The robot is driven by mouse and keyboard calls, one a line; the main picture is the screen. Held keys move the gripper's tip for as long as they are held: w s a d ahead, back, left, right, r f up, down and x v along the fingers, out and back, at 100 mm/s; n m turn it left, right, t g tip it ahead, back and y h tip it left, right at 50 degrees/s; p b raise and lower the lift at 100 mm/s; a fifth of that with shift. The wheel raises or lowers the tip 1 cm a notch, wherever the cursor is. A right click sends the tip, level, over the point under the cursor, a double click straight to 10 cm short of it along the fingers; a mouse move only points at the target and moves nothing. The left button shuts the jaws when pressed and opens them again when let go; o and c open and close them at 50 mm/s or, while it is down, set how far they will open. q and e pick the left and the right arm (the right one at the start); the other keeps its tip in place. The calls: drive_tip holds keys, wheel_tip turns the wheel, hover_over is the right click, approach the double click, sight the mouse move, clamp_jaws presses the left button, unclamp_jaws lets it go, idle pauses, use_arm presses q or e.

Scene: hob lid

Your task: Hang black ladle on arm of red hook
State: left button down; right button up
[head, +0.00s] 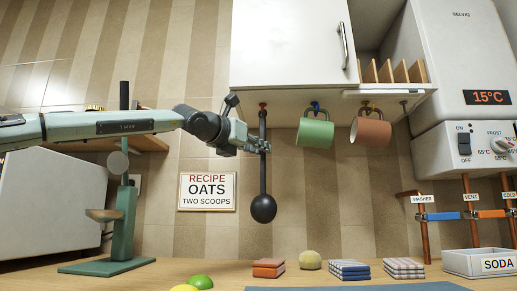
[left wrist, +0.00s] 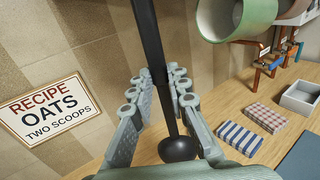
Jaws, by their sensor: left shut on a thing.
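The black ladle (head: 263,180) is upright below the wall cabinet, with its round bowl at the bottom. My left gripper (head: 262,146) is shut on the upper part of its handle. In the left wrist view, the ladle handle (left wrist: 150,40) runs between the fingers of the gripper (left wrist: 160,82), with the bowl beyond them. The red hook (head: 263,105) is under the cabinet, right at the top end of the handle. I cannot tell whether the ladle's top is on the hook's arm or just in front of it. My right gripper is not in view.
A green mug (head: 315,132) hangs just right of the ladle, and a brown mug (head: 371,132) hangs farther right. A recipe sign (head: 207,191) is on the wall to the left. Folded cloths (head: 349,269) and a round yellowish thing (head: 310,260) lie on the counter below.

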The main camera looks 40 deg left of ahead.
use_arm(q)
drive_tip(key=c, duration=1.4)
unclamp_jaws()
drive_tip(key=shift+s, duration=0.1)
drive_tip(key=s, duration=1.2)
drive_tip(key=shift+d, duration=0.15)
drive_tip(key=shift+w, duration=0.1)
